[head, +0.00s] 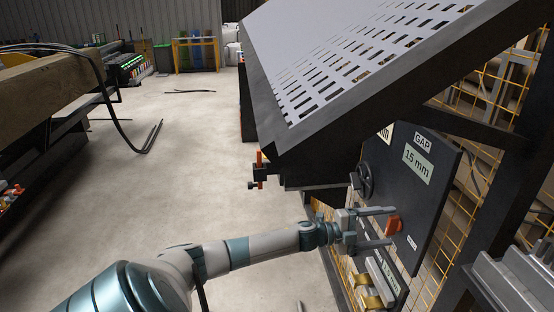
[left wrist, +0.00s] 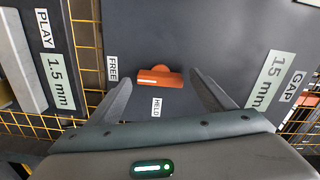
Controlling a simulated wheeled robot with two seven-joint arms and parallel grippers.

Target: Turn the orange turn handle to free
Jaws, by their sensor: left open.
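The orange turn handle (head: 394,224) sits on a dark upright panel (head: 420,225) and also shows in the left wrist view (left wrist: 160,78). There its bar lies roughly left-right, with a pale line along it. The FREE label (left wrist: 113,68) is off the bar's left end. The HELD label (left wrist: 156,107) is below its middle. My left gripper (head: 391,226) is open, with one finger on each side of the handle and gaps between fingers and handle in the left wrist view. My right gripper is not in view.
A sloped perforated metal table (head: 255,85) overhangs the panel. A dark handwheel (head: 363,180) is close above my gripper. The GAP 15 mm labels (head: 417,166) are on the panel. Yellow mesh (left wrist: 84,35) lies behind.

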